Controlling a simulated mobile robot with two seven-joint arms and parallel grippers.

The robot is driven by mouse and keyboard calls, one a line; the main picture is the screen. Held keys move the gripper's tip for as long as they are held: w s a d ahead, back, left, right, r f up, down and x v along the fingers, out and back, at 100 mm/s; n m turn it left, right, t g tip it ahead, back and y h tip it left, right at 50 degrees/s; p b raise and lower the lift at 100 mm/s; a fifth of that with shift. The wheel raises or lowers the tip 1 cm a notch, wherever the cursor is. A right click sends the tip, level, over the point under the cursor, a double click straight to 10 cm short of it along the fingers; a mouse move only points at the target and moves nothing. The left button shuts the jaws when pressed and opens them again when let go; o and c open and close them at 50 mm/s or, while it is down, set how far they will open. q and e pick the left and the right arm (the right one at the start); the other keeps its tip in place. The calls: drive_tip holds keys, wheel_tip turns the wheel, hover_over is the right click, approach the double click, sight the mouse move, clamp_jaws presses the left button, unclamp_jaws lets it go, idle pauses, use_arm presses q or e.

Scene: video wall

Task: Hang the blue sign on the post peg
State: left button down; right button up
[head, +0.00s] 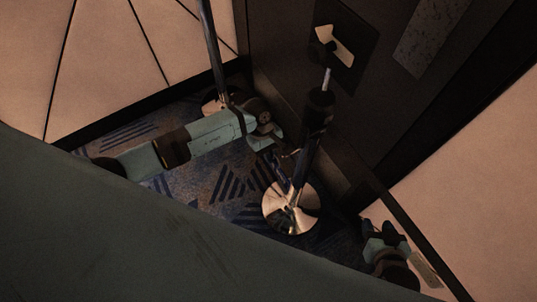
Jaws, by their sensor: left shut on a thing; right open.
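A dark post (312,135) stands upright on a round shiny base (291,207), with a thick dark top. A small light piece (291,154) juts from its left side; I cannot tell whether this is the peg. My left gripper (279,146) is just left of the post, shut on what looks like the blue sign (280,171), a narrow dark-blue shape hanging below it, close to the post. Dim light and the steep angle hide the sign's face and whether it touches the post. My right gripper (386,234) is open and empty, low at the right.
A second post (211,45) stands behind my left arm. A dark wall with a square plate and a pale handle-like piece (334,45) rises behind the posts. Pale panels (120,60) close off the left. Patterned blue carpet (225,185) is open left of the post base.

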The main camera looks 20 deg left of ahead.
use_arm(q)
drive_tip(key=shift+w+d+b, duration=0.85)
drive_tip(key=shift+w+b, duration=0.15)
drive_tip(key=shift+w, duration=0.15)
use_arm(e)
drive_tip(key=shift+f, duration=0.9)
use_arm(q)
drive_tip(key=shift+f, duration=0.15)
use_arm(e)
drive_tip(key=shift+f, duration=0.1)
use_arm(q)
drive_tip(key=shift+w+d+f+b, duration=0.25)
drive_tip(key=shift+w+f+b, duration=0.15)
drive_tip(key=shift+b, duration=0.45)
use_arm(e)
drive_tip(key=shift+w+f, duration=0.2)
drive_tip(key=shift+f, duration=0.05)
use_arm(q)
drive_tip(key=shift+f+b, duration=0.35)
drive_tip(key=shift+b, duration=0.2)
use_arm(e)
drive_tip(key=shift+f, duration=0.25)
